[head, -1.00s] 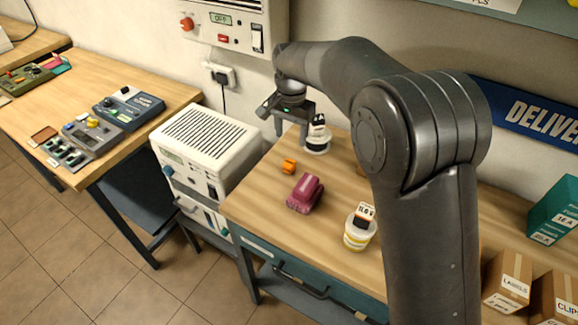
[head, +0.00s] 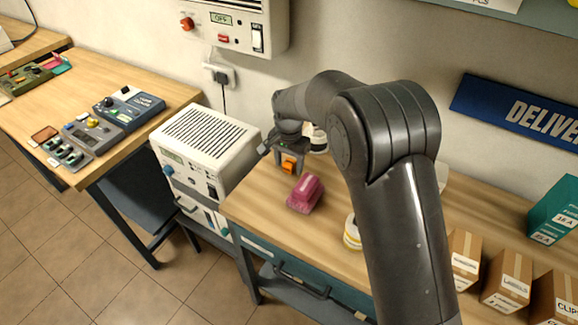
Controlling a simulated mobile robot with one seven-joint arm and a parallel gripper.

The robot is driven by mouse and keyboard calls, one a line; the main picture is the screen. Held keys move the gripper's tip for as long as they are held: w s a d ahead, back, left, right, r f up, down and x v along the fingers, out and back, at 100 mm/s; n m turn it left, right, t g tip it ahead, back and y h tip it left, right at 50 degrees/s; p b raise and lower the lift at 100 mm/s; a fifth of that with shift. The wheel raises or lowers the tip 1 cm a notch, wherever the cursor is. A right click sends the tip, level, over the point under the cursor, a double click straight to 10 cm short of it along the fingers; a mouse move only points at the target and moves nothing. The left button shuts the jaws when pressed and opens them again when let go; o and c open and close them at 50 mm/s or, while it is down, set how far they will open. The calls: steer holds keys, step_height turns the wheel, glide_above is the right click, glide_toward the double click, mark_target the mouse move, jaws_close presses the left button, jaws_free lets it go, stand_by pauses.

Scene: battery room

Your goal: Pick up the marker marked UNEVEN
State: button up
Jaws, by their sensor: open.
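No word UNEVEN can be read on anything in the head view, so I cannot tell which thing is the marker. A small orange object (head: 289,168) lies on the wooden bench near its back left. My gripper (head: 289,171) is open and points down over it, with the orange showing between the fingers. I cannot tell whether the fingers touch it. A maroon block-shaped object (head: 305,193) lies just right and in front. A white round container (head: 318,146) stands behind my gripper, partly hidden by my arm.
A yellow-banded white tub (head: 351,234) stands near the bench front, partly covered by my arm. A cream vented unit (head: 205,140) stands left of the bench (head: 265,215). Cardboard boxes (head: 507,282) and a teal box (head: 555,210) are at the right.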

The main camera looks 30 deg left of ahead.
steer(key=shift+f, duration=0.1)
steer(key=c, duration=1)
steer(key=shift+c, duration=0.2)
